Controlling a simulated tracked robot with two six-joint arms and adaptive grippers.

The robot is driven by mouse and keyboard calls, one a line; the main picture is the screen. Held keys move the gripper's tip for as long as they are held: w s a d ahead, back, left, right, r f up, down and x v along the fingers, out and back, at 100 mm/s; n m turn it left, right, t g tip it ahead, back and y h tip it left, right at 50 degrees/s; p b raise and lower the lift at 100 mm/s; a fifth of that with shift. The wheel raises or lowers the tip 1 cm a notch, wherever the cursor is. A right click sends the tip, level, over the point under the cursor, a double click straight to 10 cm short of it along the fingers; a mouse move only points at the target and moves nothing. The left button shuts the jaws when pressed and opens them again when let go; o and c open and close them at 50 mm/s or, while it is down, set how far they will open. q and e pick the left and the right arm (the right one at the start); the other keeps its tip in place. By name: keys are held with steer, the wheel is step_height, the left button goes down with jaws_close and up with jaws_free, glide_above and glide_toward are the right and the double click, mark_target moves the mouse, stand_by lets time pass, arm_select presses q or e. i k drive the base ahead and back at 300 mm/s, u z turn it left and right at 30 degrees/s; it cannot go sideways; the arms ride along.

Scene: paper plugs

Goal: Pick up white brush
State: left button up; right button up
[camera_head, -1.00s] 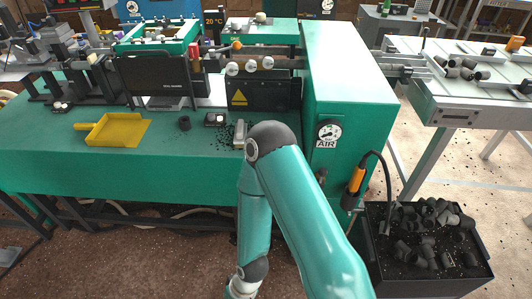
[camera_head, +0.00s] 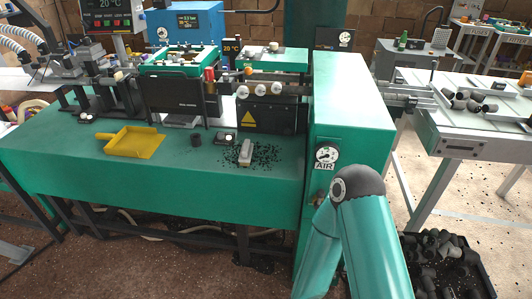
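A small brush (camera_head: 245,152) with a pale, whitish body lies on the green bench top, among scattered black crumbs (camera_head: 262,157). It is fully in sight and nothing touches it but the bench and crumbs. One of my teal arms stands in the lower right of the view, in front of the green cabinet. Its gripper is outside the picture. My other gripper is not in view either.
A yellow dustpan (camera_head: 134,142) lies left on the green bench (camera_head: 60,160). The green cabinet (camera_head: 350,110) stands to the right. A black bin (camera_head: 440,262) of plugs is on the floor.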

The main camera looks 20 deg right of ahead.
mark_target(244, 158)
steer(key=z, duration=0.1)
steer(key=i, duration=1)
steer(key=u, duration=0.05)
